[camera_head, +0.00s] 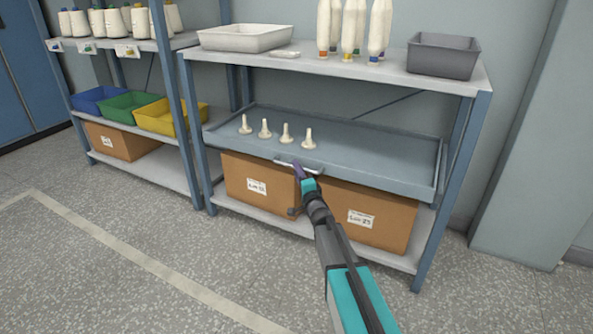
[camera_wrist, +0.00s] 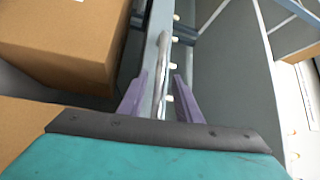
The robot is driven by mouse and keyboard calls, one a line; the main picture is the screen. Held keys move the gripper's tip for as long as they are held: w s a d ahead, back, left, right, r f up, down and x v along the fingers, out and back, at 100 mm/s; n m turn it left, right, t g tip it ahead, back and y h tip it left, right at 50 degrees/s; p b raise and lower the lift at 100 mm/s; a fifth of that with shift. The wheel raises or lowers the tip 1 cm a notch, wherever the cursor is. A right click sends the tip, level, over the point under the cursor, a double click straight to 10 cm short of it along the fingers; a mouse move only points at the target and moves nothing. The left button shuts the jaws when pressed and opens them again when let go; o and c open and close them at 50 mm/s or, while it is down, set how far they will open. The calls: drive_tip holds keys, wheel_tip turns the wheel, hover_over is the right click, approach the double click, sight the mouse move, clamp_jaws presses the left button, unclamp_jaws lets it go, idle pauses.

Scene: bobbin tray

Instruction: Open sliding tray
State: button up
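The sliding tray (camera_head: 375,155) is a wide blue-grey tray on the rack's middle level. Several cream pegs (camera_head: 265,129) stand in a row on its left part. A pale bar handle (camera_head: 312,169) is on its front edge. My gripper (camera_head: 298,168) is at the handle, partly hiding it. In the wrist view, the purple fingers of my gripper (camera_wrist: 161,76) are apart, with the handle (camera_wrist: 164,60) running between them. Gaps show beside the handle, so the fingers do not look clamped on it. The tray's floor (camera_wrist: 228,75) shows to the right.
Cardboard boxes (camera_head: 258,186) (camera_head: 375,217) stand on the shelf below the tray. The top shelf holds a white bin (camera_head: 245,38), thread cones (camera_head: 350,25) and a grey bin (camera_head: 443,57). Another rack (camera_head: 180,95) stands left. The floor in front (camera_head: 150,235) is clear.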

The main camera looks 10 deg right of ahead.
drive_tip(key=shift+b+x, duration=0.3)
drive_tip(key=shift+x, duration=0.95)
clamp_jaws()
drive_tip(key=shift+d+f, duration=0.1)
drive_tip(key=shift+d, duration=0.1)
